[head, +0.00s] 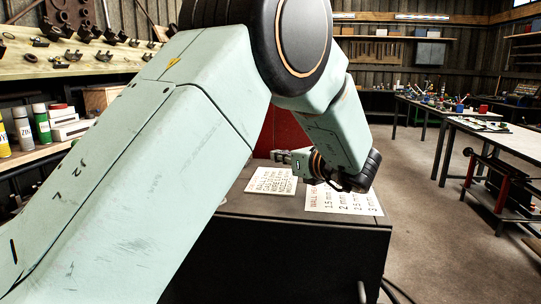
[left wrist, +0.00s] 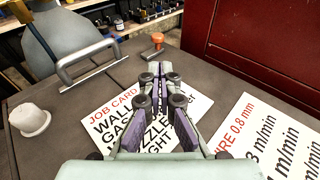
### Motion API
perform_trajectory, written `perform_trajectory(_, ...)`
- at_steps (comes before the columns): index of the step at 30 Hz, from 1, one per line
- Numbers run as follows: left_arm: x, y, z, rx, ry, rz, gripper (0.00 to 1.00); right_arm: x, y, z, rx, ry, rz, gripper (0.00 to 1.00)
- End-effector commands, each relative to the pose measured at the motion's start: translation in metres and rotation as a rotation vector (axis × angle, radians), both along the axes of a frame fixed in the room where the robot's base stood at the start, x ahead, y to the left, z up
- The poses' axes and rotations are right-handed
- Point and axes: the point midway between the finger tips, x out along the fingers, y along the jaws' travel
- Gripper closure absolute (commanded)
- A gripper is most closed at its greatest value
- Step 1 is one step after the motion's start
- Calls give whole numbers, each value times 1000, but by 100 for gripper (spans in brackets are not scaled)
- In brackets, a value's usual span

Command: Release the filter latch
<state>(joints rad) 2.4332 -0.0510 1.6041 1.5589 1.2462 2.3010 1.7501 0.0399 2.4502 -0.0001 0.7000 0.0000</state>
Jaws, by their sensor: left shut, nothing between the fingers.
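My left gripper (head: 285,157) is past the bent end of my left arm in the head view, over the dark bench top. In the left wrist view its fingers (left wrist: 155,78) are shut and empty, over the job card. No part is clearly recognisable as the filter latch. Beyond the fingertips stands a small orange-topped piece (left wrist: 157,41), apart from them. To the left is a grey metal bar handle (left wrist: 88,62) in front of a grey rounded panel (left wrist: 57,30). I cannot tell whether either belongs to the latch. My right gripper is not in view.
The job card (left wrist: 105,112) and a wire-speed card (head: 345,200) lie on the dark bench top (head: 300,225). A white cup-like piece (left wrist: 30,118) stands at left, a red cabinet (left wrist: 255,45) at right. Spray cans (head: 40,124) stand at far left. Open floor (head: 430,225) lies right.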

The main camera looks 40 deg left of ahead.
Motion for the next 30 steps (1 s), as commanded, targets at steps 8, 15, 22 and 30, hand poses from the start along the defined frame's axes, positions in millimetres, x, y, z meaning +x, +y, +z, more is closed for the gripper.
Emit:
perform_trajectory(8,-6,-19,3,1,0,0,100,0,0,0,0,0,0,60)
perform_trajectory(15,-6,-20,3,0,0,0,100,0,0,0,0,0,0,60)
perform_trajectory(22,-7,-21,3,0,0,0,100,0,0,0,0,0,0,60)
perform_trajectory(30,-7,-23,3,0,0,0,100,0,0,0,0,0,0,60)
